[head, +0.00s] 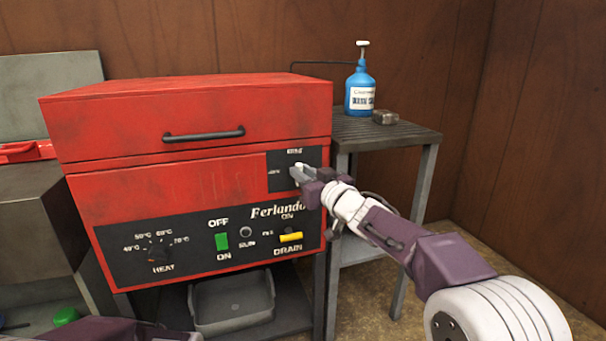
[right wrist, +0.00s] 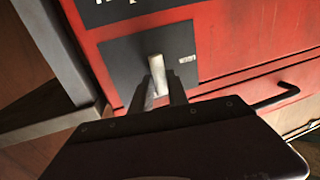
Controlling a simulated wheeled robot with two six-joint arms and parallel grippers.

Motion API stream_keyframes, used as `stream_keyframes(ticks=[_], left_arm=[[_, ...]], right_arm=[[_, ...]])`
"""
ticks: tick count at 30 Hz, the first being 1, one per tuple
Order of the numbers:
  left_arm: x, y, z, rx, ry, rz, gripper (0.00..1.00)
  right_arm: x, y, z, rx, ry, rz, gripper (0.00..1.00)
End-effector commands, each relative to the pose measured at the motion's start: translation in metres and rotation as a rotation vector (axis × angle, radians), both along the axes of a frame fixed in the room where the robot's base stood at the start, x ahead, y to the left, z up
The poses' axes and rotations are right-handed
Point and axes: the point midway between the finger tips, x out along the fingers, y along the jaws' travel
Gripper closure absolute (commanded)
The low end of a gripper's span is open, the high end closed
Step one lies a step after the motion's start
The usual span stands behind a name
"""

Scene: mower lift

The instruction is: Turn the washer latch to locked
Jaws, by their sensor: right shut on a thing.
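The red parts washer (head: 180,195) stands in front of me with its lid down. On its upper right is a dark latch plate (head: 312,158) with small labels too blurred to read surely. The pale latch handle (head: 299,166) sits on this plate. My right gripper (head: 299,175) reaches in from the right and is shut on the handle. In the right wrist view the latch handle (right wrist: 157,72) stands between the two fingers, its end showing past them. The fingers hide part of the handle and plate. My left gripper is out of view; only a piece of that arm shows at the bottom left.
A black lid handle (head: 204,134) sticks out above the control panel. Below the latch are a green switch (head: 222,241) and a yellow drain lever (head: 290,237). A side table (head: 395,133) at right holds a blue pump bottle (head: 361,85). A grey tub (head: 232,302) sits below.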

Motion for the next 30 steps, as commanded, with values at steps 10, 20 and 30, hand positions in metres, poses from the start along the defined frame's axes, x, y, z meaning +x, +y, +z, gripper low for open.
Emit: stream_keyframes(ticks=[10, 20, 30], left_arm=[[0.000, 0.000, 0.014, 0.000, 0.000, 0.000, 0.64], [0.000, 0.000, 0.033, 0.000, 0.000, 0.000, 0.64], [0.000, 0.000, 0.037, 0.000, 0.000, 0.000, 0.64]], right_arm=[[-0.001, 0.002, 0.004, -0.122, -0.040, 0.001, 1.00], [-0.002, 0.005, 0.003, -0.405, -0.130, 0.002, 1.00], [-0.003, 0.009, 0.000, -0.712, -0.231, 0.002, 1.00]])
